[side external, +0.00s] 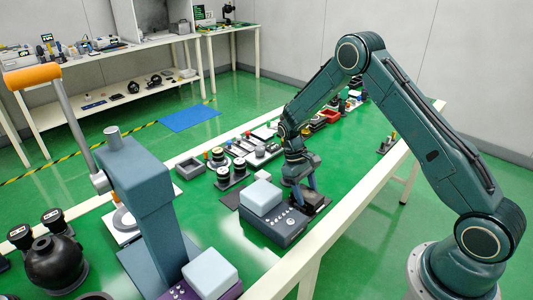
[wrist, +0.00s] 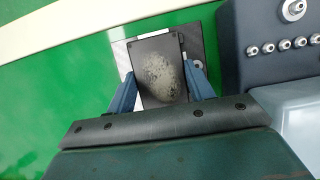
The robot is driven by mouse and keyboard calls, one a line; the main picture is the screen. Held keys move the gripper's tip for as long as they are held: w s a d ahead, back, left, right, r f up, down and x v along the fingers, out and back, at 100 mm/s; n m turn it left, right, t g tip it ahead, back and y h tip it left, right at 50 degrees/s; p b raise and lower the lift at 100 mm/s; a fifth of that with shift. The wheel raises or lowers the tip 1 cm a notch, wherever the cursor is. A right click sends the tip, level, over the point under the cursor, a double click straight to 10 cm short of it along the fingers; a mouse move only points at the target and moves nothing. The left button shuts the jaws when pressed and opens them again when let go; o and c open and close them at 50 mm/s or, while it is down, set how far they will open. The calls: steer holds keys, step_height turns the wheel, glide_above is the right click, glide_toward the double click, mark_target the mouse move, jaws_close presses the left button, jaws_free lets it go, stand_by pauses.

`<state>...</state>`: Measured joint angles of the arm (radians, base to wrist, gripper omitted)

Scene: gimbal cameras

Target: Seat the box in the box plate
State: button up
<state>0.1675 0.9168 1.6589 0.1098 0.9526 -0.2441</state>
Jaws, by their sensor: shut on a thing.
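My gripper (wrist: 161,72) is shut on the box (wrist: 157,85), with one blue finger against each side in the wrist view. The box is dark and flat-topped, with a pale speckled patch on its face. The box looks slightly turned against this plate. I cannot tell whether it touches the plate or hangs above it. In the side view my gripper (side external: 305,190) points down over a dark shape on the table, and the fingers partly hide it.
A blue-grey device (side external: 272,223) with a pale block on top and several knobs stands close beside my gripper; it also shows at right in the wrist view (wrist: 262,75). Small parts and trays (side external: 190,168) lie farther back. Green table surface is free left of the plate (wrist: 60,100).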

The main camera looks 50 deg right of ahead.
mark_target(303, 191)
steer(key=shift+f, duration=0.15)
steer(key=o, duration=1.1)
steer(key=shift+o, duration=0.2)
steer(key=shift+v, duration=0.85)
steer(key=r, duration=0.7)
steer(key=shift+w+r, duration=0.2)
steer(key=shift+w, duration=0.05)
steer(key=shift+r, duration=0.4)
